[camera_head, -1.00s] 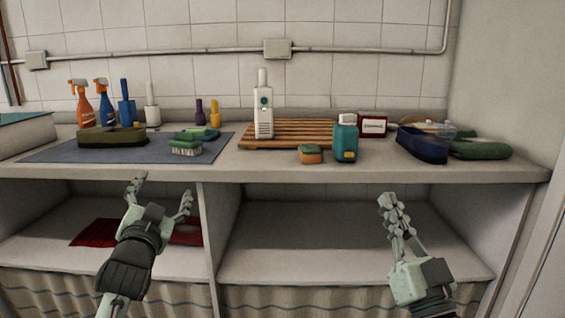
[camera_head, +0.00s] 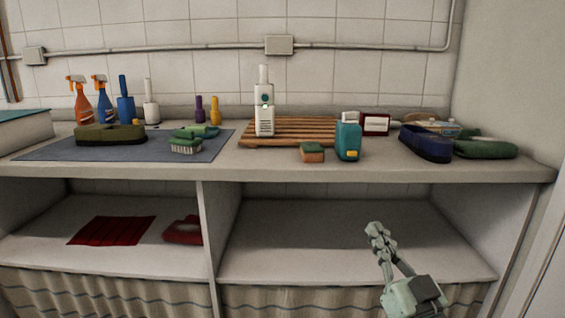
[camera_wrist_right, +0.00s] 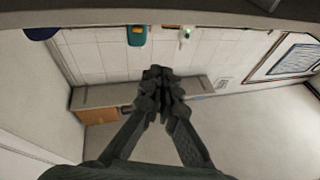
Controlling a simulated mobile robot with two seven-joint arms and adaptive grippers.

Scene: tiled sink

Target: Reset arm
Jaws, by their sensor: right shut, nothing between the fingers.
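My right gripper (camera_head: 376,232) is at the lower right of the head view, in front of the right lower shelf. Its fingers are together and hold nothing. In the right wrist view its fingertips (camera_wrist_right: 160,80) meet in the middle of the picture, with nothing between them. My left gripper is out of the head view.
Above my right gripper, the counter (camera_head: 330,172) holds a teal bottle (camera_head: 347,142), a sponge (camera_head: 312,153), a white bottle (camera_head: 264,115) on a wooden rack (camera_head: 300,130), and a blue container (camera_head: 425,145). A red cloth (camera_head: 110,231) lies on the left lower shelf. The right shelf (camera_head: 300,240) is clear.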

